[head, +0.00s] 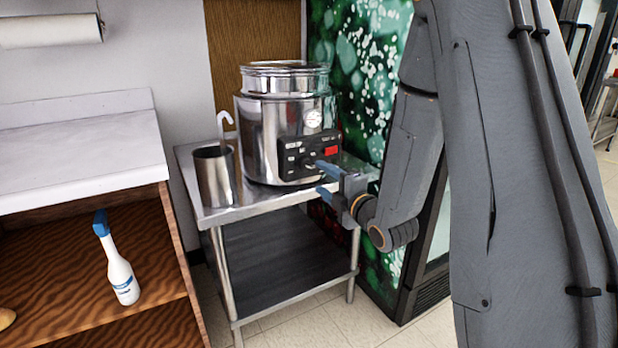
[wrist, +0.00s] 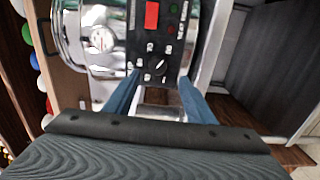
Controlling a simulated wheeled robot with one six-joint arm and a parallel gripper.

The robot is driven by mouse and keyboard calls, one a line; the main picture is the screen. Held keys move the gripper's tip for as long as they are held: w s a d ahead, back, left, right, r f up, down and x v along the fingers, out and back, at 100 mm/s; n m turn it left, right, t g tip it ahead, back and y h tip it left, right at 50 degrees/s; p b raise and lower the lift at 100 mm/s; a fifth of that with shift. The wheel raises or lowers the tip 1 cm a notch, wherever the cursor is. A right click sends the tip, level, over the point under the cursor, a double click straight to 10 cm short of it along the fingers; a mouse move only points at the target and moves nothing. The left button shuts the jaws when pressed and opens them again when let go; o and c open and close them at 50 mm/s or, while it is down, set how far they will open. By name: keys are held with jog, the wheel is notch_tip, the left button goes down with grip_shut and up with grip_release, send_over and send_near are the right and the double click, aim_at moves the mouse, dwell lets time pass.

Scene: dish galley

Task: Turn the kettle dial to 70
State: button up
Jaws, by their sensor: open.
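The kettle (head: 262,135) is a shiny steel pot standing on a small steel table. Its black control panel (head: 293,157) faces me, with a red display or switch. The kettle dial (wrist: 160,64) is a small dark knob with a light pointer mark, set among white labels in the wrist view. The label numbers are too small to read. My gripper (head: 322,178) is open in front of the panel, its blue fingers pointing at it. In the wrist view the two fingers (wrist: 160,95) stand apart, left and right, with the dial just beyond their tips. I cannot tell whether they touch the panel.
The steel table (head: 240,213) also holds a metal canister (head: 213,178) with a ladle, left of the kettle. A wooden shelf unit (head: 140,262) with a spray bottle (head: 119,265) stands at the left. A green-patterned cooler (head: 345,60) is close behind the kettle.

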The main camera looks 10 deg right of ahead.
aim_at(306, 166)
jog(key=x, duration=0.7)
jog(key=shift+w+a+r, duration=0.15)
jog(key=shift+w, duration=0.2)
jog(key=c, duration=1)
